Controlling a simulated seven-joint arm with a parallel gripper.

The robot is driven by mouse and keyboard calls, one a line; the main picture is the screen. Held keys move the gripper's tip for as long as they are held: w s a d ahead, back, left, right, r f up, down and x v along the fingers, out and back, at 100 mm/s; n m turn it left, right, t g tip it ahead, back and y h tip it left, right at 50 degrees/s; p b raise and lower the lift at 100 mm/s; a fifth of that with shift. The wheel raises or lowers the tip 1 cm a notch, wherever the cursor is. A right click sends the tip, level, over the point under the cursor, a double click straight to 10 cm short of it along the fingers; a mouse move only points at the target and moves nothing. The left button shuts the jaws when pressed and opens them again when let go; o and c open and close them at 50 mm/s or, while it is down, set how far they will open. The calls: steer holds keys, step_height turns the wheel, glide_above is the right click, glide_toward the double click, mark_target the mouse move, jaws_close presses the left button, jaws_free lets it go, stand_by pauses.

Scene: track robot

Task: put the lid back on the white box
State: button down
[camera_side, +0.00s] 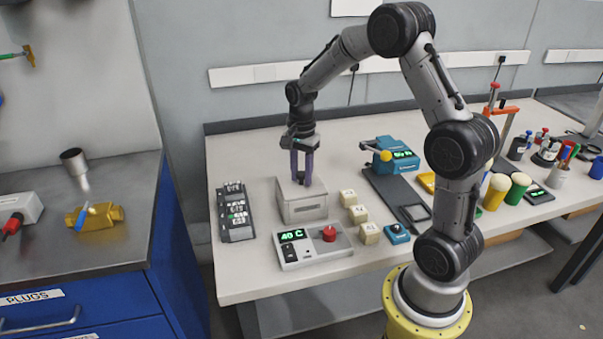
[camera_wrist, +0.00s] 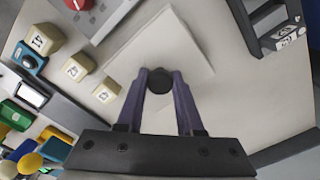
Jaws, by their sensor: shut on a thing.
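The white box (camera_side: 303,209) stands on the bench beneath my gripper (camera_side: 302,178). The pale square lid (camera_wrist: 165,45) shows in the wrist view with a dark round knob (camera_wrist: 159,80). My gripper's purple fingers (camera_wrist: 160,82) are shut on the lid's knob. The lid is at the top of the box, and in the wrist view its edges look turned relative to the pale shape under it. I cannot tell whether the lid is seated or slightly above the box. The fingers hide part of the lid.
A labelled dark rack (camera_side: 235,212) stands left of the box. A control panel with a red knob (camera_side: 328,234) and a green display lies in front. Several cream blocks (camera_side: 357,214) stand close on the right. A teal device (camera_side: 397,155) is further back right.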

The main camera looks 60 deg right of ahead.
stand_by(0.4)
jaws_free()
steer(key=shift+f, duration=0.1)
stand_by(0.3)
steer(key=shift+r, duration=3.55)
jaws_close()
steer(key=shift+f, duration=0.15)
